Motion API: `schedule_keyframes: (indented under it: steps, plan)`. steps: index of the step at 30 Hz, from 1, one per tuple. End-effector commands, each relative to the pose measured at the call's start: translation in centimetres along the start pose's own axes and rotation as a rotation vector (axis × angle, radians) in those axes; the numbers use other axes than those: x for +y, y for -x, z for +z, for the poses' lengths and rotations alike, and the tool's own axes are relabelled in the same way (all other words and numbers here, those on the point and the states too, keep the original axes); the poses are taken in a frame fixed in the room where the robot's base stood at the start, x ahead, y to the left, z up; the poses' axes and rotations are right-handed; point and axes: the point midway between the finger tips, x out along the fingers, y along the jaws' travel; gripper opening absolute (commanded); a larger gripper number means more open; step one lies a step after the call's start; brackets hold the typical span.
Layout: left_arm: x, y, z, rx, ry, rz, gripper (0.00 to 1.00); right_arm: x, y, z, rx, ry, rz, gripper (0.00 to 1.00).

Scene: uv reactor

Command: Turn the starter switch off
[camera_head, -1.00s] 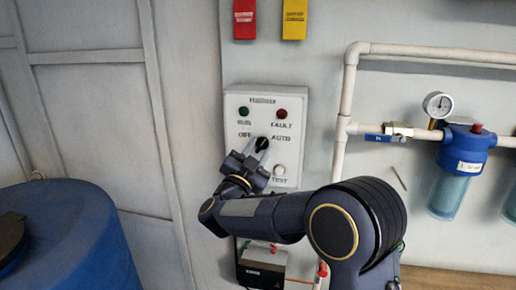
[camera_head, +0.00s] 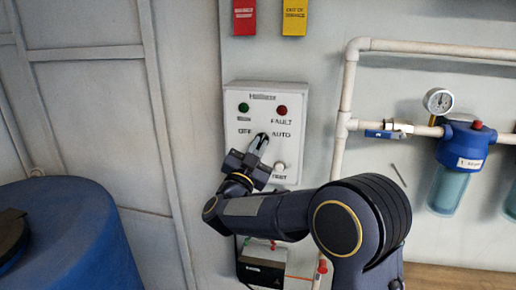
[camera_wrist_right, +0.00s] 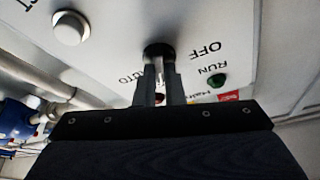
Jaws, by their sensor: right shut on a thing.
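The starter switch is a black knob between the OFF and AUTO labels on a white control box (camera_head: 235,155) on the wall. In the right wrist view the knob (camera_wrist_right: 158,49) is at the tips of my right gripper (camera_wrist_right: 160,75). Its two fingers are shut on the knob from either side. In the head view my right gripper (camera_head: 259,145) reaches up to the knob from below and hides most of it. I cannot tell which label the knob points at. My left gripper is not in view.
The box has a green lamp (camera_head: 243,107), a red fault lamp (camera_head: 282,110) and a white test button (camera_head: 279,167). White pipes (camera_head: 342,110) with a gauge (camera_head: 438,101) and blue filter (camera_head: 464,145) are to the right. A blue barrel (camera_head: 85,235) stands at lower left.

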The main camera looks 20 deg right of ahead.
Motion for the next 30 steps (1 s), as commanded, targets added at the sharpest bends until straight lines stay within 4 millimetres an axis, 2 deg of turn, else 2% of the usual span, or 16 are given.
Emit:
schedule_keyframes:
  steps: [13,30]
  plan:
    - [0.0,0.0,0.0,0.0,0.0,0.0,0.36,0.2,0.0,-0.1,-0.001,0.365,-0.151,0.0]
    - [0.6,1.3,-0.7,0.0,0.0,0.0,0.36,0.3,-0.1,-0.3,-0.001,0.776,-0.321,0.0]
